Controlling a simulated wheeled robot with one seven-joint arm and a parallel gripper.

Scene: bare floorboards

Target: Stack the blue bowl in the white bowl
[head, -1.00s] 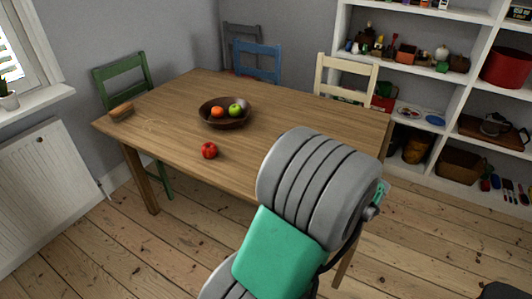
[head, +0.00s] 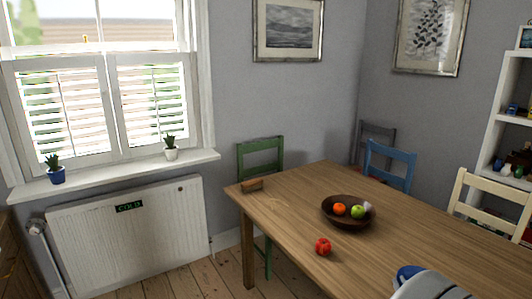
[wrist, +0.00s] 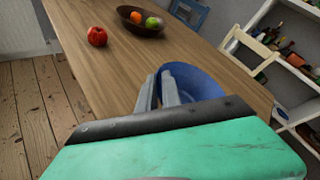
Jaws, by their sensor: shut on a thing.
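The blue bowl (wrist: 190,78) is at the end of my gripper (wrist: 159,76) in the wrist view, tilted, with its rim between the two fingers. The gripper is shut on that rim. Behind the bowl is the wooden table; I cannot tell how far above the tabletop it is held. In the head view a blue patch of the bowl (head: 408,272) shows at the bottom right, mostly hidden by my grey arm. I see no white bowl in either current view.
A radiator (head: 125,235) sits under the window.

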